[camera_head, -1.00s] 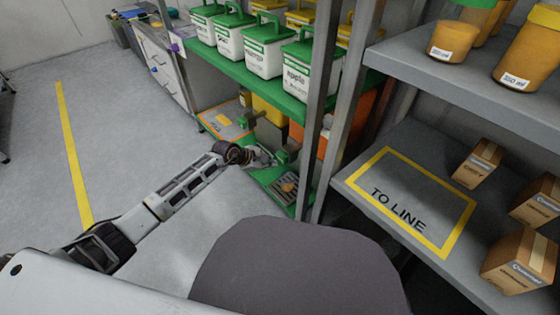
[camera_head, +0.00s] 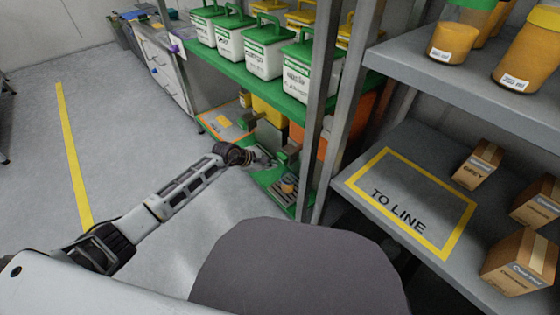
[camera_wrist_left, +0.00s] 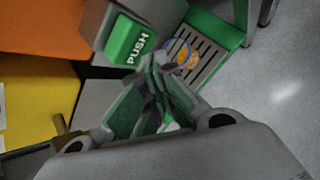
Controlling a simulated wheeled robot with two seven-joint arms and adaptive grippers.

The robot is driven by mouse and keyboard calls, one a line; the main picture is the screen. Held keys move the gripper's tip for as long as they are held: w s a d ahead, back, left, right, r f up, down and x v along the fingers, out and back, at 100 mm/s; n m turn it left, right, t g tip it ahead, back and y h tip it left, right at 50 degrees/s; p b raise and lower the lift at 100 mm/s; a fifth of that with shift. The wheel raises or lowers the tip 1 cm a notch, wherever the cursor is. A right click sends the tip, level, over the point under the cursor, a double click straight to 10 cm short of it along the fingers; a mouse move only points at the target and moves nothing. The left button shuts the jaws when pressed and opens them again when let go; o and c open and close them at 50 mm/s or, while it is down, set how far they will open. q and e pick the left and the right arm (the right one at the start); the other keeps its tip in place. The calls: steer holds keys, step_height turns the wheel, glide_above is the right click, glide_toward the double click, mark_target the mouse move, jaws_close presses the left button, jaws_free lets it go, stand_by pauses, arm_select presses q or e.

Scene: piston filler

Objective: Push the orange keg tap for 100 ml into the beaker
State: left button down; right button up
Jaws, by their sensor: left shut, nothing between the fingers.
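The orange keg (camera_wrist_left: 40,28) fills the upper left of the wrist view; part of it shows behind the shelf post in the head view (camera_head: 325,139). Its tap has a green PUSH face (camera_wrist_left: 128,42), and the tap also shows in the head view (camera_head: 288,154). The beaker (camera_wrist_left: 181,54) stands on the green slotted drip tray (camera_wrist_left: 213,70) and holds some orange liquid; its markings are not readable. My left gripper (camera_wrist_left: 160,72) is shut and empty, with its fingertips close beside the PUSH face. I cannot tell whether they touch it. My right gripper is out of view.
A yellow keg (camera_wrist_left: 35,95) stands beside the orange one. White tubs with green lids (camera_head: 263,55) line the green shelf above my left gripper. A metal shelf post (camera_head: 315,110) stands close to its right. The floor to the left is clear.

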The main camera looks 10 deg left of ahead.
arm_select(q)
steer(key=shift+w+d+b, duration=0.4)
steer(key=shift+w+d, duration=0.3)
steer(key=shift+w, duration=0.2)
stand_by(2.5)
steer(key=shift+s+a, duration=0.1)
steer(key=shift+s+a+p, duration=0.6)
steer(key=shift+s+p, duration=0.05)
steer(key=shift+s, duration=0.15)
stand_by(0.4)
steer(key=s+a+p, duration=0.1)
steer(key=s, duration=0.1)
steer(key=s+a+p, duration=0.1)
steer(key=s+a, duration=0.1)
stand_by(0.6)
steer(key=shift+a, duration=0.15)
stand_by(1.7)
